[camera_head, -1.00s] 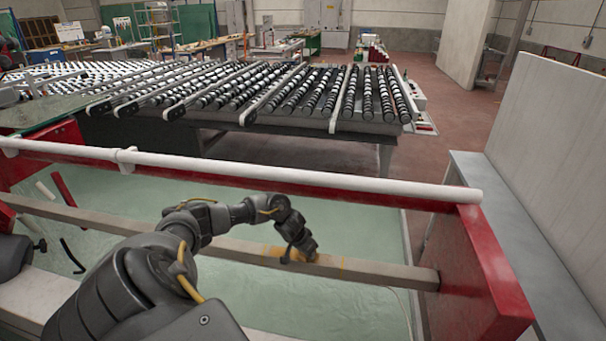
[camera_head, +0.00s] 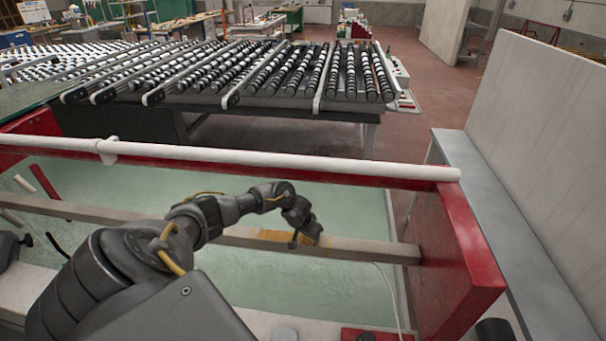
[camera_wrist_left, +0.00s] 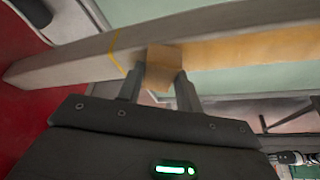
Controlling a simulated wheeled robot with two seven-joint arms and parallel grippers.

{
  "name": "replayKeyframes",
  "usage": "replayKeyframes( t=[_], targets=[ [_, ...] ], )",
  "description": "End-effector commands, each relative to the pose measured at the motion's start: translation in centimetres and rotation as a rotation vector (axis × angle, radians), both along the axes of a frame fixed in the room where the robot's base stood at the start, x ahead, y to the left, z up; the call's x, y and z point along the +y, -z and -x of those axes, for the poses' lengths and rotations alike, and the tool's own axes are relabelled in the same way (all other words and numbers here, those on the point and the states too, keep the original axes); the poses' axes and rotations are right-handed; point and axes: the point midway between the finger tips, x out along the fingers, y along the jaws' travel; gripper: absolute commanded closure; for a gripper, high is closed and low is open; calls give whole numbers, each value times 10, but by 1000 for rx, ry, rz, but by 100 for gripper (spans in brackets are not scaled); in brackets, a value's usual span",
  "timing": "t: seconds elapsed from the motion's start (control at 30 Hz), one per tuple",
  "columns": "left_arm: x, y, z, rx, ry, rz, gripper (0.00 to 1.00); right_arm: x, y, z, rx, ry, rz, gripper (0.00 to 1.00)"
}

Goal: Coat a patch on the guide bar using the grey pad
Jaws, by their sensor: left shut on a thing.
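The guide bar (camera_head: 372,250) is a long beige-grey beam across the red-ended frame. An orange-yellow coated stretch (camera_head: 275,235) lies on it, left of my left gripper (camera_head: 304,241). The left wrist view shows this coating (camera_wrist_left: 250,48) right of the gripper, and a thin yellow line (camera_wrist_left: 115,48) across bare bar on the other side. My left gripper is shut on the pad (camera_wrist_left: 163,62), whose visible face looks tan-brown rather than grey. The pad is at the bar's surface; whether it touches is unclear. My right gripper is not in view.
A white rail (camera_head: 270,165) runs along the frame behind my left arm. A red end plate (camera_head: 455,255) closes the bar's right end. Pale green sheet (camera_head: 350,210) lies below the bar. A roller table (camera_head: 270,105) stands beyond.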

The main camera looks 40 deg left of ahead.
Motion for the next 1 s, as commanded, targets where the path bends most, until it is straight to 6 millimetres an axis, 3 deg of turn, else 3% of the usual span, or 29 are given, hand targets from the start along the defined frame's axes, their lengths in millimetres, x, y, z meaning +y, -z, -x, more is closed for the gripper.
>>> replayKeyframes(
  t=[0.4,0.73,1.0],
  targets=[
    [-10,-1,-8,0,0,-1,83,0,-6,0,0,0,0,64],
    [-33,0,-25,0,0,0,83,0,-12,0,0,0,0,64],
    [-35,2,-26,2,1,-1,83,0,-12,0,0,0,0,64]
  ],
)
